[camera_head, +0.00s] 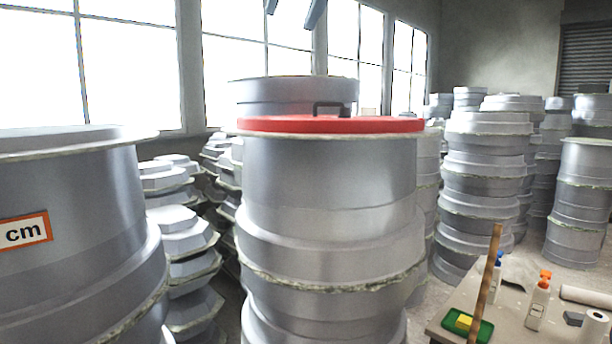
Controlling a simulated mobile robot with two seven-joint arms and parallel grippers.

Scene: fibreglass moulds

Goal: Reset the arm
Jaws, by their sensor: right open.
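My right gripper (293,10) shows only as two dark fingertips at the top edge of the head view. The fingers are apart, with nothing between them. It is above a red lid (370,125) with a dark handle (331,107). The lid lies on top of a tall stack of grey round moulds (330,180) in the middle. The rest of my right arm is out of the picture. My left gripper is not in view.
A large grey mould (80,200) with an orange-edged "cm" label (24,231) stands close on the left. More mould stacks (485,180) stand on the right. A low table (520,325) at lower right holds bottles, a green tray (467,326) and an upright wooden stick (485,280).

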